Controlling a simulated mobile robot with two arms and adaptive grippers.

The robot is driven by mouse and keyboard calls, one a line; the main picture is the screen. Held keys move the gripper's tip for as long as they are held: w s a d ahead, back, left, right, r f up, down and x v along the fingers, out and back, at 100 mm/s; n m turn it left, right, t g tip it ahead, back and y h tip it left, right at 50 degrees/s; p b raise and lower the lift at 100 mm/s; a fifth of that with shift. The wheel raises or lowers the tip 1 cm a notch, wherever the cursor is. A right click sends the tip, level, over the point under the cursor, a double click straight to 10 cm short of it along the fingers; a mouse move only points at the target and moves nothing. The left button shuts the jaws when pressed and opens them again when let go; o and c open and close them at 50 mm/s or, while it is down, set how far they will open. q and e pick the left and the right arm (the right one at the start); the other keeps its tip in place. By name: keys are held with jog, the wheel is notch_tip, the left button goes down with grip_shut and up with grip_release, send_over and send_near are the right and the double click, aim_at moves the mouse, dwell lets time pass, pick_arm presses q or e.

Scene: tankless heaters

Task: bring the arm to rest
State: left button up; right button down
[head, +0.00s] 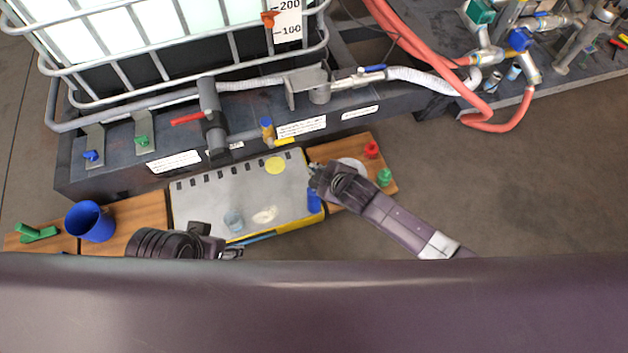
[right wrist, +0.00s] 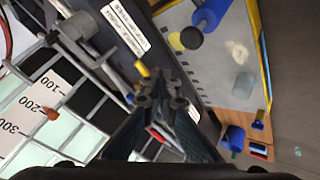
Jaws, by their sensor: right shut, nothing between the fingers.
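My right arm (head: 400,220) reaches in from the lower right in the head view. Its gripper (head: 318,180) is over the right end of the grey tray (head: 215,195), near a blue object (head: 314,203). In the right wrist view the fingers of this gripper (right wrist: 162,98) are together with nothing between them. My left gripper (head: 232,253) is low in the head view, by the tray's front left edge; its fingers are small and partly hidden, so their opening is unclear.
A blue cup (head: 90,222) and a green part (head: 37,233) stand on the left board. Red (head: 371,149) and green (head: 384,177) parts sit on the right board. A caged tank (head: 130,40) and its pipes stand behind. Floor (head: 520,190) at right is clear.

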dwell(0.4)
